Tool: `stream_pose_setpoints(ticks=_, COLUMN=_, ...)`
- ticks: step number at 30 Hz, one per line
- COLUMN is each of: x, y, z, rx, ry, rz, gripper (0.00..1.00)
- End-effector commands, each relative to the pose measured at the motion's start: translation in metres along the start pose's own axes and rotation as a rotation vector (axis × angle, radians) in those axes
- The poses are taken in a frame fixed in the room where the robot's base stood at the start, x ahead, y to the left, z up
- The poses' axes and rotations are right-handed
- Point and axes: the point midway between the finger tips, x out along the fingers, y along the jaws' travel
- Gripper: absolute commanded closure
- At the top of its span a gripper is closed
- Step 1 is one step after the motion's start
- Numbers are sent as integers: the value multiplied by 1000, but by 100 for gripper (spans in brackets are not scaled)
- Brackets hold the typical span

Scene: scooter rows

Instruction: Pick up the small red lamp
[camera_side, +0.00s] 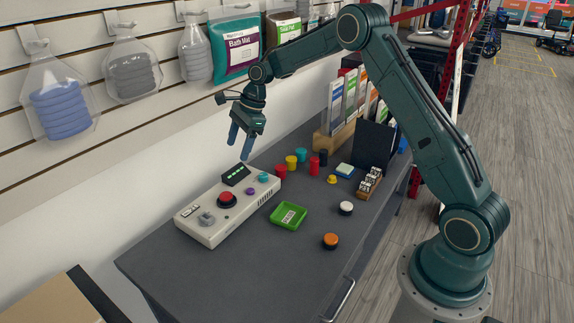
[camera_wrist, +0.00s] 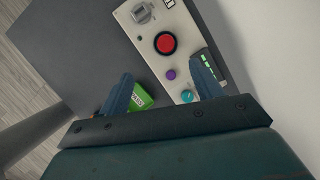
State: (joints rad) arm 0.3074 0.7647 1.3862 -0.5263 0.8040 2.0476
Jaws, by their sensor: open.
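Several red things show in the side view, and I cannot tell surely which is the small red lamp. A short red cylinder (camera_side: 281,172) stands just behind the console's right end. A taller slim red cylinder (camera_side: 314,166) stands further right, with another small red piece (camera_side: 323,158) beside it. A red round button (camera_side: 227,200) sits on the console and also shows in the wrist view (camera_wrist: 165,43). My gripper (camera_side: 240,143) is open and empty, above the console's back end, left of the red cylinders. In the wrist view its fingers (camera_wrist: 161,68) are spread apart.
The pale console (camera_side: 222,228) and green tray (camera_side: 288,216) lie on the dark table. Yellow (camera_side: 291,162) and teal (camera_side: 301,154) pieces stand among the red ones. White (camera_side: 346,208) and orange (camera_side: 330,241) round pieces lie to the right. The slatted wall (camera_side: 150,80) is close behind.

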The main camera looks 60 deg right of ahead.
Motion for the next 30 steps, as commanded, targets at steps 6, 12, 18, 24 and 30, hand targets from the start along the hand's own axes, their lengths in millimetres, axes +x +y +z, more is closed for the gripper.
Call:
stream_pose_setpoints(ticks=6, x=31, y=-12, z=-16, rx=136, ry=-19, rz=24, gripper=35)
stream_pose_setpoints(ticks=12, x=37, y=-14, z=-19, rx=166, ry=-24, rz=28, gripper=35)
stream_pose_setpoints(ticks=18, x=41, y=-14, z=-19, rx=165, ry=-23, rz=29, gripper=35)
stream_pose_setpoints(ticks=24, x=61, y=-12, z=-19, rx=164, ry=-22, rz=31, gripper=35)
stream_pose_setpoints(ticks=30, x=91, y=-12, z=-18, rx=164, ry=-23, rz=30, gripper=35)
